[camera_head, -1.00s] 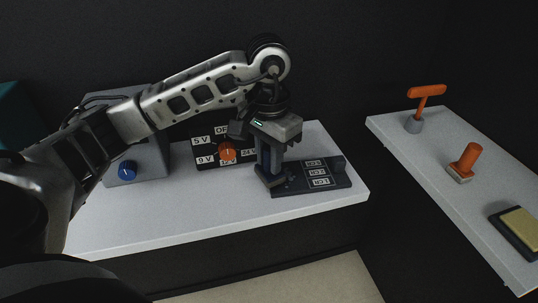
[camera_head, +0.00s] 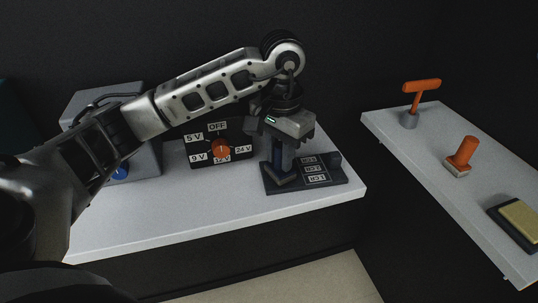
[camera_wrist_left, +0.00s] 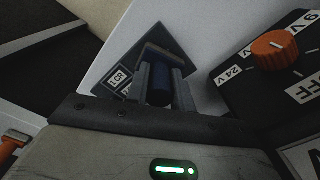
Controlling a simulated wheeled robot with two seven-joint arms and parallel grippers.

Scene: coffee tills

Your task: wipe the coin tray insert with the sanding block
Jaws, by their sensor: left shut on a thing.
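My left gripper (camera_head: 282,165) points down over the dark coin tray insert (camera_head: 334,179), which lies on the white counter with white labels on its right part. The gripper is shut on a dark blue block with a wider foot, which I take for the sanding block (camera_head: 287,157). Its foot is low over the left part of the insert; I cannot tell if it touches. In the left wrist view the block (camera_wrist_left: 160,90) is between the fingers, with the insert (camera_wrist_left: 160,34) beyond. The right gripper is not in view.
A voltage dial panel with an orange knob (camera_head: 221,149) stands left of the insert. A grey box (camera_head: 145,160) is partly behind my left arm. A right-hand shelf (camera_head: 430,155) holds an orange T-handled tool (camera_head: 421,86), an orange-handled stamp-like tool (camera_head: 464,152) and a yellow-topped pad (camera_head: 521,222).

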